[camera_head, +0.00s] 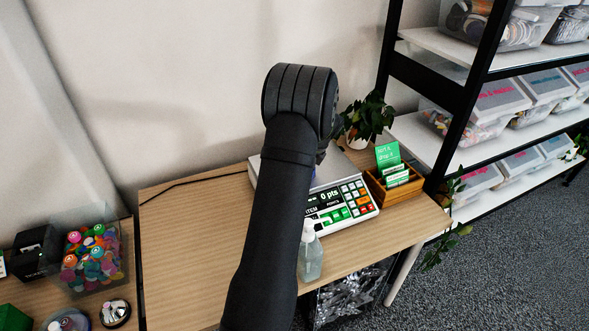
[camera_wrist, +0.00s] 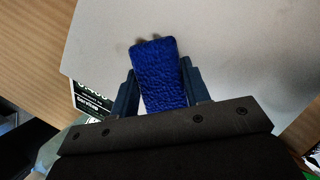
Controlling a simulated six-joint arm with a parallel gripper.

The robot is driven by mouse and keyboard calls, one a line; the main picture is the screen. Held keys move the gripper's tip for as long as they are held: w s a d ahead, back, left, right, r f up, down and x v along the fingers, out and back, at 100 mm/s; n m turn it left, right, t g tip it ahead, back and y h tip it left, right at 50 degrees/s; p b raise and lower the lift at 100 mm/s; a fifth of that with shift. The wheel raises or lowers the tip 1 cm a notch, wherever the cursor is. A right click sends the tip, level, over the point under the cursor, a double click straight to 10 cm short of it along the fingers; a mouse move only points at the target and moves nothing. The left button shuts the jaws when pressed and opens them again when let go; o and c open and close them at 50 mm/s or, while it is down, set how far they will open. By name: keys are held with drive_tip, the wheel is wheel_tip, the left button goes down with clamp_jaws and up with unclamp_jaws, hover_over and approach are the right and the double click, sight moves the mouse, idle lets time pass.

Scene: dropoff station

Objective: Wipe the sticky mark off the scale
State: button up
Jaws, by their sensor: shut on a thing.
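The scale (camera_head: 345,203) stands on the wooden table, with its keypad and "0 pts" display facing front. Its pale grey plate (camera_wrist: 230,50) fills much of the wrist view. My gripper (camera_wrist: 159,72) is shut on a dark blue textured cloth or sponge (camera_wrist: 160,85), which is over the plate. I cannot tell whether it touches the plate. A brownish mark (camera_wrist: 136,43) shows at the far end of the blue cloth; the rest of it seems hidden beneath. In the head view my arm hides the gripper, the cloth and much of the plate.
A clear pump bottle (camera_head: 310,258) stands in front of the scale. A wooden card box (camera_head: 400,186) is to its right, and a potted plant (camera_head: 366,118) is behind. The table's left part (camera_head: 190,225) is clear except for a black cable (camera_head: 205,178).

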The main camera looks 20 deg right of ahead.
drive_tip(key=shift+d+f, duration=0.1)
drive_tip(key=shift+d, duration=2.7)
drive_tip(key=shift+a, duration=5.55)
drive_tip(key=shift+w, duration=0.35)
drive_tip(key=shift+d, duration=5.45)
drive_tip(key=shift+a, duration=5.3)
wheel_tip(320, 180, up, 8)
